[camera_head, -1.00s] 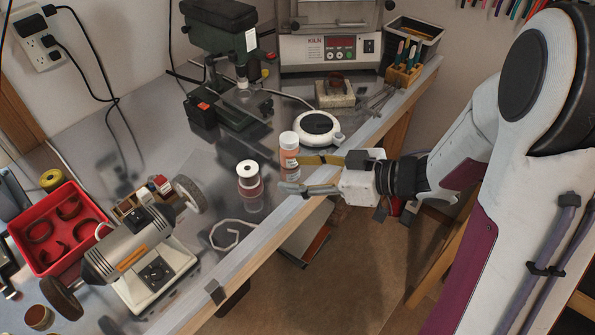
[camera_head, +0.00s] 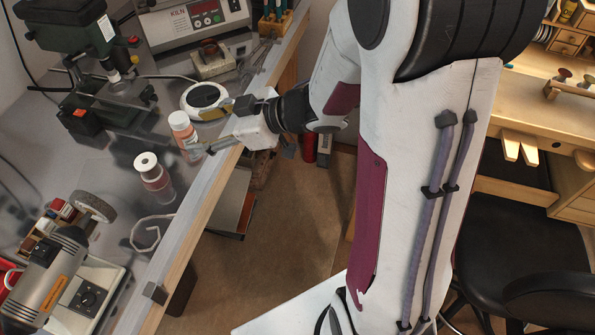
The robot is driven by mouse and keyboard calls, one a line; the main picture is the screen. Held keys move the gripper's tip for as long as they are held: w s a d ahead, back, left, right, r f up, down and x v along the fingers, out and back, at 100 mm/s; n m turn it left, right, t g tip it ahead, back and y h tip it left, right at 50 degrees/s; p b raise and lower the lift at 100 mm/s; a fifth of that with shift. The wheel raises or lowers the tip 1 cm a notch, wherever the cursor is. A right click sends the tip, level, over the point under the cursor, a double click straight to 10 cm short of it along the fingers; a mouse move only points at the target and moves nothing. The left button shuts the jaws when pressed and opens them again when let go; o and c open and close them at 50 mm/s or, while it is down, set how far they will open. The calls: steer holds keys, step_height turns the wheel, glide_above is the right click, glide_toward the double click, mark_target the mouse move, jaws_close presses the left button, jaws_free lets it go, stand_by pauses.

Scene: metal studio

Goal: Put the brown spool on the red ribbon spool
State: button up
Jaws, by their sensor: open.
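The brown spool (camera_head: 184,131), orange-brown with a white top, stands upright on the metal bench near its front edge. My gripper (camera_head: 197,132) is open, reaching in from the right, with one finger behind the spool and one in front of it. I cannot tell whether either finger touches it. The red ribbon spool (camera_head: 156,181), pinkish red with a white top and a dark centre hole, stands upright to the left and nearer the camera, apart from the brown spool.
A round white device (camera_head: 205,96) sits just behind my gripper. A kiln (camera_head: 194,22) and a green drill press (camera_head: 95,30) stand farther back. A bent white wire (camera_head: 150,236) and a grinder (camera_head: 55,275) are nearer. A black chair (camera_head: 510,240) stands at the right.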

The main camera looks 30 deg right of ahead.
steer(key=w+d+r+m+t+h, duration=0.3)
steer(key=d+r+h, duration=0.25)
steer(key=d, duration=0.25)
steer(key=s+d+r+m+h, duration=0.4)
steer(key=s+d+h, duration=0.1)
steer(key=s+d, duration=0.15)
steer(key=s+a+f+m+g, duration=0.1)
steer(key=s+a+m+g, duration=0.1)
steer(key=s, duration=0.8)
steer(key=s+a+m+g+y, duration=0.1)
steer(key=s+a+m+g, duration=0.1)
steer(key=s, duration=0.8)
steer(key=shift+s+a+f+g, duration=0.2)
steer(key=shift+a+f+g, duration=0.15)
steer(key=shift+a+g, duration=0.6)
